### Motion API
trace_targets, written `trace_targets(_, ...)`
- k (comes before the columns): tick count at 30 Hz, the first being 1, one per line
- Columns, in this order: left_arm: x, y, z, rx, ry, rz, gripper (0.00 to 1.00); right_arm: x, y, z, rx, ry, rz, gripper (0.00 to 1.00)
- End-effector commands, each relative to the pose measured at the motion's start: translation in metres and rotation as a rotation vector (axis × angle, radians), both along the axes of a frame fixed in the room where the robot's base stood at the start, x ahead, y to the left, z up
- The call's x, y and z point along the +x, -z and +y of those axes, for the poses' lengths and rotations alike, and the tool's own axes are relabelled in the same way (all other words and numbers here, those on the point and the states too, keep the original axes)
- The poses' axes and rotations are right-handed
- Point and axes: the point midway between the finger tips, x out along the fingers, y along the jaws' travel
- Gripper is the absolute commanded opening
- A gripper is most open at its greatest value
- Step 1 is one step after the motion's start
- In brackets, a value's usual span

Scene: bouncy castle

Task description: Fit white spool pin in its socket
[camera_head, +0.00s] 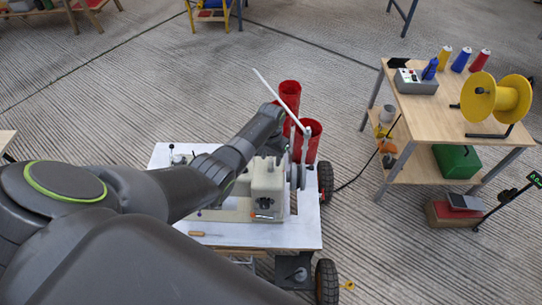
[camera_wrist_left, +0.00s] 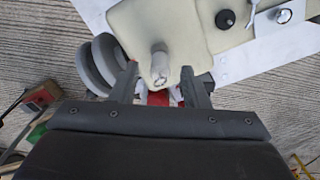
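A beige sewing machine (camera_head: 267,190) sits on a white-topped cart, partly covered by my left arm. In the left wrist view, a short pale pin (camera_wrist_left: 160,66), apparently the spool pin, rises from the machine's beige top (camera_wrist_left: 185,28), its end toward the camera. My left gripper (camera_wrist_left: 160,85) is open, one finger on each side of the pin, with gaps on both sides. Whether the pin is seated in its socket cannot be told, and no empty socket shows. In the head view the left fingertips are largely hidden behind the wrist. My right gripper is not in view.
Two red cylinders (camera_head: 289,97) and a thin white rod (camera_head: 280,100) stand by the machine's far end. A screwdriver (camera_head: 197,233) lies on the white cart top (camera_head: 290,236). A wooden workbench (camera_head: 432,116) with a yellow reel (camera_head: 497,98) stands right, with open floor between.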

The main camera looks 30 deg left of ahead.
Motion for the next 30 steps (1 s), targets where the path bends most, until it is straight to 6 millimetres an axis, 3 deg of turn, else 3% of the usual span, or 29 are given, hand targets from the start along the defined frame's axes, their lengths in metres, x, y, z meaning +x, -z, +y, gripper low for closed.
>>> trace_targets(11,0.001,-0.012,0.0,0.0,0.0,-0.002,0.42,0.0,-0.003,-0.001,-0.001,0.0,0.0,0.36)
trace_targets(20,0.001,-0.064,0.0,0.002,0.001,-0.004,0.42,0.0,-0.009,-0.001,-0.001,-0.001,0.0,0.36)
trace_targets(30,0.001,-0.136,0.001,0.002,0.001,-0.005,0.42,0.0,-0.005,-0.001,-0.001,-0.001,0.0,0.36)
